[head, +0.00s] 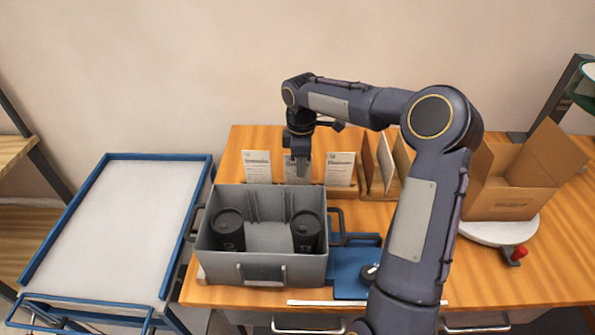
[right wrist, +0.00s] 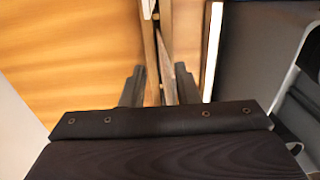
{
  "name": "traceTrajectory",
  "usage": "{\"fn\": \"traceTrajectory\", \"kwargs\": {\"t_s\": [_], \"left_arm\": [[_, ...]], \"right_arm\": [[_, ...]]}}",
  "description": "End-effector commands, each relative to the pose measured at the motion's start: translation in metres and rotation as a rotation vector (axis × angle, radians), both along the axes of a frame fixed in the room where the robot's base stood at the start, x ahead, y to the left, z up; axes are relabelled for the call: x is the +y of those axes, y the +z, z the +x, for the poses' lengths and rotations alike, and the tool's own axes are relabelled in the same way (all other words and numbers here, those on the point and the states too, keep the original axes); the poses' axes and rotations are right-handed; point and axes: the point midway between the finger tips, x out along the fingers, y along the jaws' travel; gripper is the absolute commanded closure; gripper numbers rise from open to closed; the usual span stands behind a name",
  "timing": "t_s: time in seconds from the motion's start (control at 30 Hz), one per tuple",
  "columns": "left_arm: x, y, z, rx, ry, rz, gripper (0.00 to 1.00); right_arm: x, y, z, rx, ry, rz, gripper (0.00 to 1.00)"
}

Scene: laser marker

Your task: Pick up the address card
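Three white printed cards stand upright in a row in a wooden holder (head: 315,190) at the back of the wooden table: a left card (head: 257,168), a middle card (head: 291,172) and a right card (head: 341,170). Which one is the address card I cannot read. My right gripper (head: 300,155) points down at the middle card and partly hides it. In the right wrist view its fingers (right wrist: 160,90) are apart, and a thin upright card edge (right wrist: 183,75) shows between them, nearer the right finger. My left gripper is not in view.
A grey crate (head: 262,268) with two black tumblers (head: 228,230) stands in front of the cards. Wooden dividers (head: 385,165) stand to their right. An open cardboard box (head: 505,200) is farther right. A blue-rimmed cart (head: 120,225) with a bare top is at left.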

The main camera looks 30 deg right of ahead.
Motion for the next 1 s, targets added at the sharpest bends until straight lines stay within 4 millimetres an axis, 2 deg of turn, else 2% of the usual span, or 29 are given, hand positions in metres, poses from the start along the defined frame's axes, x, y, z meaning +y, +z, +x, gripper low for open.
{"fn": "traceTrajectory", "kwargs": {"t_s": [0.13,0.4,0.6,1.0], "left_arm": [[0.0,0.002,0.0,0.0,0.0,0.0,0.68],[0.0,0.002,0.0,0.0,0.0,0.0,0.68],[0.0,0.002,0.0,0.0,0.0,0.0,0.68],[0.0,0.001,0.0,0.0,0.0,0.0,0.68]], "right_arm": [[0.0,-0.015,0.0,-0.001,-0.001,-0.001,0.72],[0.0,-0.017,0.0,-0.003,-0.001,-0.002,0.73],[0.0,-0.016,0.0,-0.003,-0.001,-0.002,0.99],[0.0,-0.014,0.0,-0.004,-0.002,-0.003,1.0]]}}
